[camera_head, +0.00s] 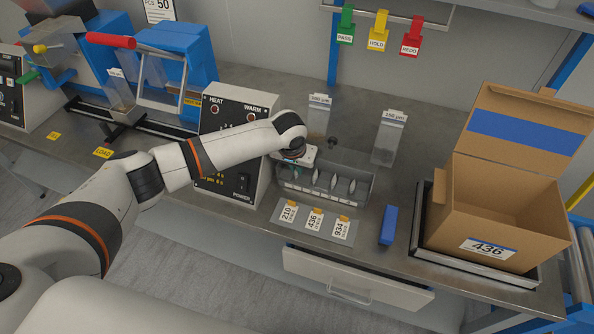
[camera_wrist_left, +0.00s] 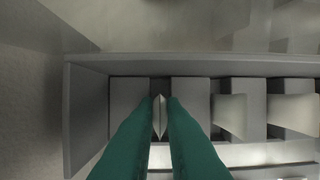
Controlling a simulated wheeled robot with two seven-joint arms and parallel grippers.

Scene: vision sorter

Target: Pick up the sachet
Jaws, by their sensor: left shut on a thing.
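A grey slotted rack (camera_head: 365,200) stands on the bench, with several small pale sachets (camera_head: 333,182) upright in its slots. My left gripper (camera_head: 286,172) reaches down into the left end of the rack, its fingers mostly hidden in the head view. In the left wrist view, its two green fingers (camera_wrist_left: 160,102) are shut on a thin white sachet (camera_wrist_left: 159,119), gripped on edge between them. The sachet is still among the rack's slots. Two other sachets (camera_wrist_left: 231,114) show to the right. My right gripper is not in view.
A HEAT/WARM box (camera_head: 228,125) stands close to the left of the rack. Number cards (camera_head: 313,221) lie in front of it, and a blue block (camera_head: 389,226) lies to the right. An open cardboard box (camera_head: 475,220) labelled 436 stands at the right in a tray. Clear holders (camera_head: 388,138) stand behind.

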